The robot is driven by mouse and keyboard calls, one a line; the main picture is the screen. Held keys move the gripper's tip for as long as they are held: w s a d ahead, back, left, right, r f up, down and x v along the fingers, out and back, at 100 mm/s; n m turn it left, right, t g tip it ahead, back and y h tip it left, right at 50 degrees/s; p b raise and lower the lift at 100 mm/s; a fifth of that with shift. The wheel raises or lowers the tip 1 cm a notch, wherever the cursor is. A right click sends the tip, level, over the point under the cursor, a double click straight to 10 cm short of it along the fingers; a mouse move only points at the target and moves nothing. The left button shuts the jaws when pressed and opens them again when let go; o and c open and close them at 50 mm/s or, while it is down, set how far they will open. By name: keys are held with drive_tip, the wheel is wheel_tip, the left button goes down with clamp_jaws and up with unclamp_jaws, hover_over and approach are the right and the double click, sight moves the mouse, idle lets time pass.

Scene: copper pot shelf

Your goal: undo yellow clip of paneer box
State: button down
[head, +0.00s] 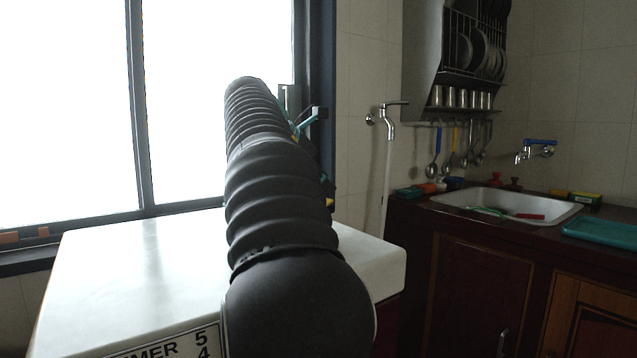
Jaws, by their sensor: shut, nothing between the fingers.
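My arm, in a black ribbed sleeve, runs up the middle of the head view over the white counter (130,262). Small grey, black and teal parts of what looks like my gripper (311,116) show past the far end of the sleeve, in front of the window frame. It is shut with nothing held; most of it is hidden. A small yellow bit (329,203) shows at the right edge of the sleeve, just above the counter; I cannot tell whether it is the clip. I cannot make out the paneer box; my arm covers that part of the counter.
A sink (508,204) is set in a dark worktop at the right, with a teal tray (605,230). A plate rack (475,50) with hanging ladles is above. The counter's left part is clear.

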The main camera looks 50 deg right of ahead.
drive_tip(key=shift+x, duration=1.35)
drive_tip(key=shift+a+f, duration=0.1)
drive_tip(key=shift+a, duration=0.05)
idle(0.5)
drive_tip(key=shift+w+a+f, duration=0.2)
drive_tip(key=shift+a+f, duration=0.1)
drive_tip(key=shift+a, duration=0.3)
